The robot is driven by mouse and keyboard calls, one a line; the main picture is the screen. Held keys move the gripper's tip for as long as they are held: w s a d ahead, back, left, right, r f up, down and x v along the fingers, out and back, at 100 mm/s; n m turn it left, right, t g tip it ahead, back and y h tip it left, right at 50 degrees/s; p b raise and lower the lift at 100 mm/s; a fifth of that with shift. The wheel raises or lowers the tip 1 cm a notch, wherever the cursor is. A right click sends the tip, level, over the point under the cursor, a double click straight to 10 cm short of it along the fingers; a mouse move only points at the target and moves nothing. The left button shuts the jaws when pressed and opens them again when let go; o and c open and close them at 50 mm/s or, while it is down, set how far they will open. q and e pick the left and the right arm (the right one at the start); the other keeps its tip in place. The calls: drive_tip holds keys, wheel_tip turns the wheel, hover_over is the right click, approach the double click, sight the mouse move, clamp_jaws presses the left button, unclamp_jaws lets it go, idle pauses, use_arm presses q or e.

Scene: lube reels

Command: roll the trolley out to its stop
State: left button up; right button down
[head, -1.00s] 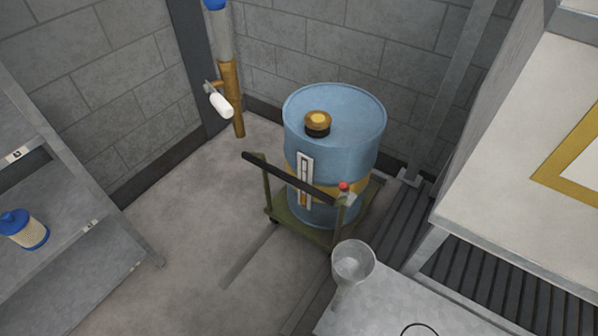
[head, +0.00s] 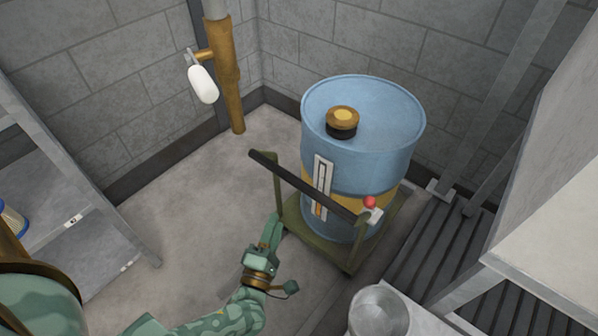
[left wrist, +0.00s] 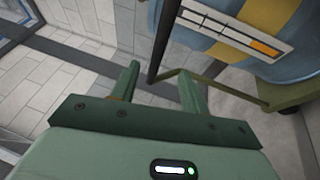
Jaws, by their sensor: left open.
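The trolley has an olive-green deck and posts (head: 349,257) and a black push bar (head: 300,184). It carries a blue drum (head: 330,100) with a yellow band and a gauge strip. A red knob (head: 370,202) sits by the bar's right end. My left gripper (head: 277,224) is open and empty, beside the trolley's left post and lower than the bar in the head view. In the left wrist view, the black bar (left wrist: 163,40) reaches down between the open fingers (left wrist: 160,86); I cannot tell how far beyond them it is. My right gripper is out of view.
A grey shelf (head: 75,215) stands at left. A brown pipe with a white handle (head: 202,84) is by the back corner. The floor left of the trolley is clear.

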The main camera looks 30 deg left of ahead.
use_arm(q)
drive_tip(key=b, duration=0.1)
approach(293, 176)
drive_tip(key=w+f, duration=0.1)
drive_tip(key=b+x, duration=0.1)
drive_tip(key=x, duration=0.5)
drive_tip(key=b+x, duration=0.1)
drive_tip(key=x, duration=0.3)
drive_tip(key=shift+s+a+f+b, duration=0.1)
drive_tip(key=shift+a+f+b, duration=0.1)
drive_tip(key=shift+a+b, duration=0.1)
drive_tip(key=shift+w+a+r, duration=0.1)
drive_tip(key=shift+w+r, duration=0.1)
drive_tip(key=shift+w, duration=0.1)
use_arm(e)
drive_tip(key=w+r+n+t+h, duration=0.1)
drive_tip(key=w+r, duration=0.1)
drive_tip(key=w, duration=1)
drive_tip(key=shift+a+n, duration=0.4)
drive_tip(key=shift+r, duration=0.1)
use_arm(q)
drive_tip(key=shift+s, duration=0.1)
clamp_jaws()
